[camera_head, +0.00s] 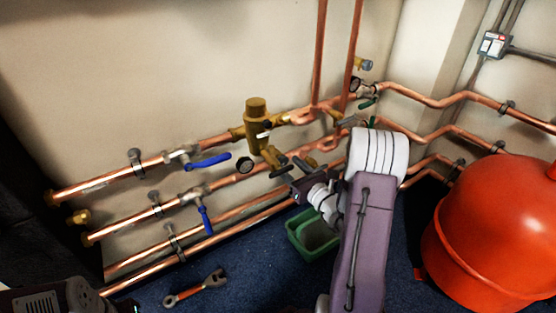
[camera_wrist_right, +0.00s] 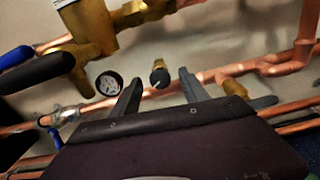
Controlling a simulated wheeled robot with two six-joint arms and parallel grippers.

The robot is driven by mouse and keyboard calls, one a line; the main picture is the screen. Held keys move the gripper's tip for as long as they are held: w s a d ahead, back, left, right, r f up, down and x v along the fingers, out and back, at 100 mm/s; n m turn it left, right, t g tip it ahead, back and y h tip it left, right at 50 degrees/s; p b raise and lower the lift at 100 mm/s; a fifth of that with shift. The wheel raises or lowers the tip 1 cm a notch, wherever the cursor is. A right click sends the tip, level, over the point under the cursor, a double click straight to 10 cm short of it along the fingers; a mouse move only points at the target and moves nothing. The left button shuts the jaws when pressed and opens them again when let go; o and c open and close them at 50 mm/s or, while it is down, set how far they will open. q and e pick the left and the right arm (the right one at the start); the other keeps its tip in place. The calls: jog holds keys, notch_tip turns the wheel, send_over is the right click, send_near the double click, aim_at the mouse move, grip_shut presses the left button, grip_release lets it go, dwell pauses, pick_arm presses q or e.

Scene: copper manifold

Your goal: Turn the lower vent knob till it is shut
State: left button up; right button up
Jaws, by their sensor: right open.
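A small dark round knob (camera_wrist_right: 159,76) with a pale mark shows in the right wrist view, beyond and between my right gripper's fingers; I take it for the lower vent knob. My right gripper (camera_head: 290,167) is open in front of the pipes, below the brass valve body (camera_head: 257,120). In the wrist view its two fingers (camera_wrist_right: 160,90) stand apart, with the knob in the gap. I cannot tell how far the knob is from the fingertips. In the head view I cannot make out the knob clearly near the gripper.
A round gauge (camera_wrist_right: 108,84) is left of the fingers. Copper pipes run along the wall, with blue lever handles (camera_head: 207,161) at left. A green bin (camera_head: 300,240), a wrench (camera_head: 196,288) and a large red vessel (camera_head: 490,240) are on the blue floor.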

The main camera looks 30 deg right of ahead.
aim_at(279, 155)
jog(key=w, duration=0.1)
jog(key=w+b, duration=0.1)
jog(key=w, duration=0.1)
jog(key=w+b, duration=0.1)
jog(key=w, duration=0.1)
jog(key=shift+a+f, duration=0.2)
jog(key=shift+f, duration=0.05)
jog(key=shift+w+r, duration=0.2)
jog(key=shift+w, duration=0.35)
grip_shut()
pick_arm(q)
notch_tip(279, 155, down, 3)
jog(key=shift+f, duration=0.15)
